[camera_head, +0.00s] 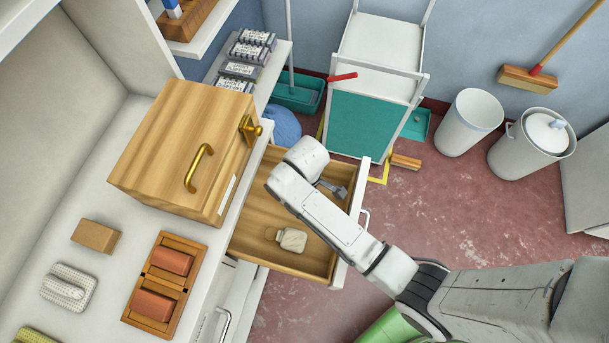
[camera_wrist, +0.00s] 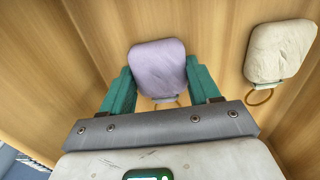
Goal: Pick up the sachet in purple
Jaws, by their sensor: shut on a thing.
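The purple sachet (camera_wrist: 157,58) is upright between the two green fingers of my gripper (camera_wrist: 159,70) in the wrist view. My gripper is shut on it, with a finger against each side. A small ring or loop hangs at the sachet's lower end, partly hidden by the gripper body. In the head view my arm reaches into the open wooden drawer (camera_head: 255,240); the arm hides the purple sachet there. A cream sachet (camera_head: 291,239) with a ring lies on the drawer floor, and it also shows in the wrist view (camera_wrist: 280,50), right of my gripper.
The drawer's wooden walls stand close around my gripper. A wooden cabinet (camera_head: 175,150) with a brass handle is on the counter beside the drawer. A wooden tray (camera_head: 188,244) holds red blocks. A white cart (camera_head: 372,60) and bins (camera_head: 469,120) stand on the floor beyond.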

